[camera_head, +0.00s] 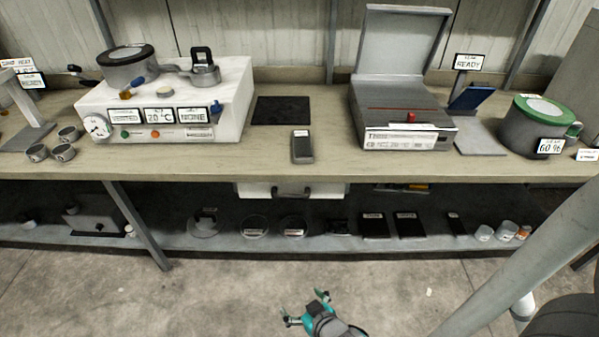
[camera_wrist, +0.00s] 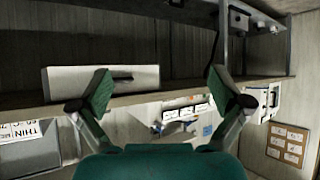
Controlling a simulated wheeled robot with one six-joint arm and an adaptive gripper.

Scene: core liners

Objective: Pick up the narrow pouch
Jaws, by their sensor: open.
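Several dark, flat pouch-like items lie on the lower shelf in the head view. The slimmest is a narrow dark piece with a small pale label (camera_head: 457,224), right of two wider dark squares (camera_head: 374,226) (camera_head: 409,225). It looks like the narrow pouch, but its label is too small to read. My gripper (camera_head: 305,308) is low in front of the bench, apart from the shelf and left of that piece. In the wrist view my gripper (camera_wrist: 160,88) has its green fingers wide apart with nothing between them. I cannot make out the pouch there.
The lower shelf (camera_head: 345,243) also bears round labelled dishes (camera_head: 255,226) and small cups (camera_head: 484,233) at the right. The bench top (camera_head: 330,165) overhangs it, with a drawer (camera_head: 300,190) beneath. A slanted bench leg (camera_head: 138,225) stands left. The floor in front is clear.

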